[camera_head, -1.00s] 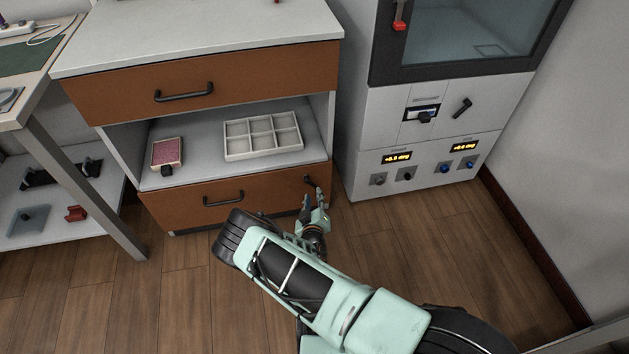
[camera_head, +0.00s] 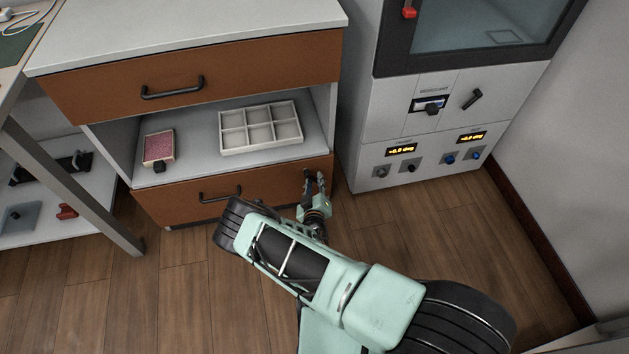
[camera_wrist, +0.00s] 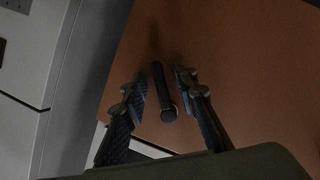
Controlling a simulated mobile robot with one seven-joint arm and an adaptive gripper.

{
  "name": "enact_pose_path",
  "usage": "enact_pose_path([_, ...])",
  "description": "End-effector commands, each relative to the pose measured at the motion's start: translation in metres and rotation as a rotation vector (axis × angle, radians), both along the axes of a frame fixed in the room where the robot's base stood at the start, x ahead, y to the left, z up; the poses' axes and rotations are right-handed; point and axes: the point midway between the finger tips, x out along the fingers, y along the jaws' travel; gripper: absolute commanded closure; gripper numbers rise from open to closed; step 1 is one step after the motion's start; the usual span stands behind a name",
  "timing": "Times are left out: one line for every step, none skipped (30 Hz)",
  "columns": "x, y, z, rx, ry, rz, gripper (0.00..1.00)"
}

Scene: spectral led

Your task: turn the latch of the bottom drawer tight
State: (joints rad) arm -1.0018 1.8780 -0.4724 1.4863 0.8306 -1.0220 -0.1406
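The bottom drawer (camera_head: 173,204) has a brown front with a dark bar handle (camera_head: 220,195) and is closed. Its latch (camera_wrist: 163,92), a small black lever with a round end, is on the drawer front in the wrist view, lying close to upright in that picture. My gripper (camera_wrist: 161,93) is open, with one fingertip on each side of the latch. Small gaps show between the latch and both fingers. In the head view my gripper (camera_head: 315,181) is at the right end of the drawer front and hides most of the latch.
Above the drawer is an open shelf with a white compartment tray (camera_head: 222,143) and a pink-topped box (camera_head: 158,146). A grey cabinet with knobs (camera_head: 400,130) stands close on the right. A workbench leg (camera_head: 75,190) is at the left. The floor in front is clear.

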Motion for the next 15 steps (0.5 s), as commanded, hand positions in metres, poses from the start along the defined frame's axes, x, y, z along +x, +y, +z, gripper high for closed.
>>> enact_pose_path([0.0000,0.0000,0.0000,0.000,0.000,0.000,0.73])
enact_pose_path([0.0000,0.0001,0.0001,0.000,0.000,0.000,0.74])
enact_pose_path([0.0000,0.0001,0.0001,0.000,0.000,0.000,0.79])
enact_pose_path([0.0000,0.0001,0.0001,0.000,0.000,0.000,0.82])
enact_pose_path([0.0000,0.0001,0.0001,0.000,0.000,0.000,0.85])
enact_pose_path([0.0001,0.0001,0.0000,0.000,0.000,0.000,0.90])
enact_pose_path([0.0001,0.0001,0.0001,0.000,0.000,0.000,0.93])
enact_pose_path([0.0001,0.0001,0.0001,0.000,0.000,0.000,0.96])
enact_pose_path([0.0001,0.0001,0.0001,0.000,0.000,0.000,1.00])
enact_pose_path([0.0001,0.0001,0.0001,0.000,0.000,0.000,1.00])
enact_pose_path([0.0001,0.0001,0.0001,0.000,0.000,0.000,1.00])
enact_pose_path([0.0002,0.0000,0.0002,0.000,0.000,0.000,1.00])
enact_pose_path([0.0002,0.0001,0.0003,0.000,0.000,0.000,1.00])
enact_pose_path([0.0002,0.0001,0.0003,0.000,0.000,0.000,1.00])
enact_pose_path([0.0002,0.0001,0.0003,0.001,0.000,0.000,1.00])
